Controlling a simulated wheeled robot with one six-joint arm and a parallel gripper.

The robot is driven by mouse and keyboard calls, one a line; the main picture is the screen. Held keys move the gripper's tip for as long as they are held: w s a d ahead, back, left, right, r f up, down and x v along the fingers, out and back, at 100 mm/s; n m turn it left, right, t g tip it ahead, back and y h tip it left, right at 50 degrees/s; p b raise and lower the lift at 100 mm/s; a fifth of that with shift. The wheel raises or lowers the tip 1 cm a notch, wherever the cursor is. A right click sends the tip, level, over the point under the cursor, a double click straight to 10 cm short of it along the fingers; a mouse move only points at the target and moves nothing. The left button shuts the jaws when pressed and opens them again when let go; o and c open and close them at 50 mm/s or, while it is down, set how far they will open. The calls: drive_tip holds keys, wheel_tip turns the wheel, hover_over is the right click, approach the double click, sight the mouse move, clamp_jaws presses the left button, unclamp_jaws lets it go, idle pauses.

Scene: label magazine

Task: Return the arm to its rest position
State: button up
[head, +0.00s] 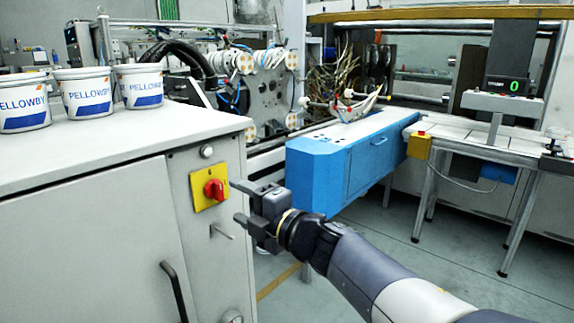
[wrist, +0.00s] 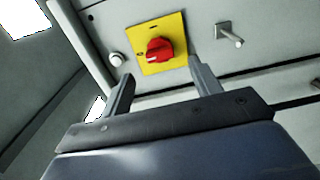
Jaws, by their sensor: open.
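My gripper (head: 240,203) is open and empty, in front of the grey cabinet's narrow side panel. In the head view my arm comes in from the lower right. A red rotary switch (head: 214,189) on a yellow plate (head: 197,187) sits on that panel, just left of my fingertips. In the wrist view the red switch (wrist: 160,49) is ahead, above the gap between my two fingers (wrist: 160,80). No contact between the fingers and the switch shows.
The grey cabinet (head: 90,220) stands at the left, with several white PELLOWBY tubs (head: 88,92) on top. A metal peg (head: 222,232) sticks out below the switch. A blue machine housing (head: 325,170) is behind my gripper.

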sight(221, 192)
drive_tip(key=x, duration=0.7)
drive_tip(key=shift+s+d, duration=0.1)
drive_tip(key=shift+d, duration=0.05)
